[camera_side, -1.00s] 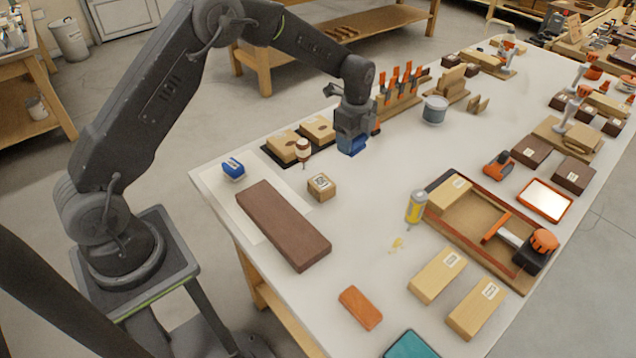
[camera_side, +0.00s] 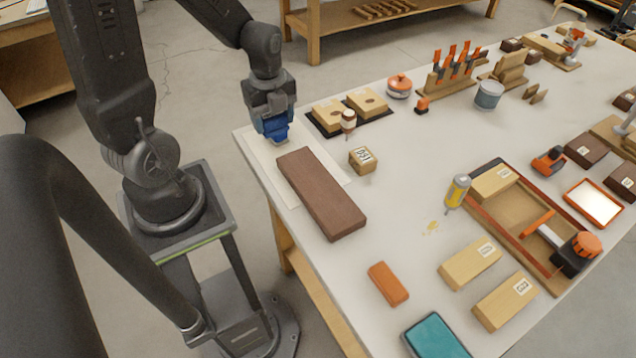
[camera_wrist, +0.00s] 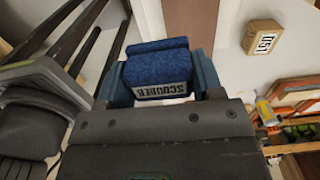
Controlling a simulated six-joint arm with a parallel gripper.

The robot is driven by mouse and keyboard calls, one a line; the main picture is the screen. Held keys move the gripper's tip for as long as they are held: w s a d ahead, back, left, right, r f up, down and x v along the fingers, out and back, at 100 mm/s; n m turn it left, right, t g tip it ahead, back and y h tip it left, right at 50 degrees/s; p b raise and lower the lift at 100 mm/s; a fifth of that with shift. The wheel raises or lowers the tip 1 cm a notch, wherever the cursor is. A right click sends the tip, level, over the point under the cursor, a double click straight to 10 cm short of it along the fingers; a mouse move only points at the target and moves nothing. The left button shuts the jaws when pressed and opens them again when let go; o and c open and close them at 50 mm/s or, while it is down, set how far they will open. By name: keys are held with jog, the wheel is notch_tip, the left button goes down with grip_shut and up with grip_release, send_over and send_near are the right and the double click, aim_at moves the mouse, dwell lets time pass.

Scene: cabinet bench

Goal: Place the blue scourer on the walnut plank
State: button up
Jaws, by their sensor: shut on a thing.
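The blue scourer (camera_wrist: 160,68), with a white label on its side, is between the blue fingers of my gripper (camera_wrist: 160,85) in the wrist view. My gripper (camera_side: 276,128) is shut on it over the left end of the white sheet. In the side view the scourer (camera_side: 277,139) shows only as a small blue part under the fingers; I cannot tell whether it touches the sheet. The walnut plank (camera_side: 320,194), a long brown block, lies flat just in front and to the right of my gripper, its top bare. It also shows in the wrist view (camera_wrist: 190,22).
A small labelled wooden block (camera_side: 363,160) stands right of the plank. A small bottle (camera_side: 348,122) and wooden blocks on a black mat (camera_side: 325,132) are close to the right of my gripper. An orange block (camera_side: 388,284) lies nearer the front edge.

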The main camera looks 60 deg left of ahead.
send_over(318, 185)
notch_tip(318, 185, down, 7)
jog(key=shift+s+r, duration=0.1)
jog(key=shift+f, duration=2.1)
jog(key=shift+f, duration=0.15)
jog(key=o, duration=0.9)
